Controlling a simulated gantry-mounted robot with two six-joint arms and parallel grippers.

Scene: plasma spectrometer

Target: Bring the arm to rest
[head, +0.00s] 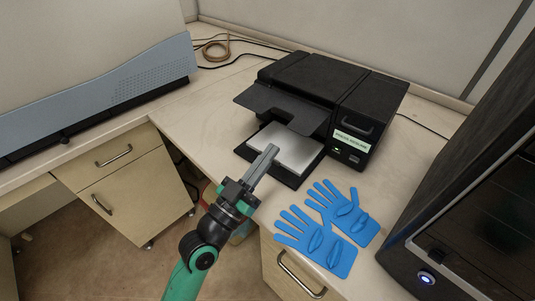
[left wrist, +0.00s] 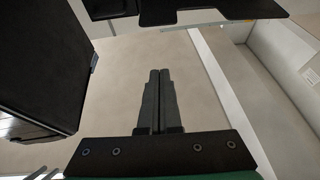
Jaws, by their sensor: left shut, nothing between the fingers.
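My left gripper (head: 268,158) is on the green and black arm that rises from the bottom of the head view. Its two fingers are shut together with nothing between them, and they also show side by side in the left wrist view (left wrist: 159,80). In the head view the fingertips overlap the light plate on the open tray (head: 287,180) of the black device (head: 325,95). I cannot tell how high above it they are. My right gripper is not in view.
Blue gloves (head: 328,225) lie on the bench right of the arm. A dark computer tower (head: 440,262) stands at the right. A grey-blue instrument (head: 95,95) is at the left.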

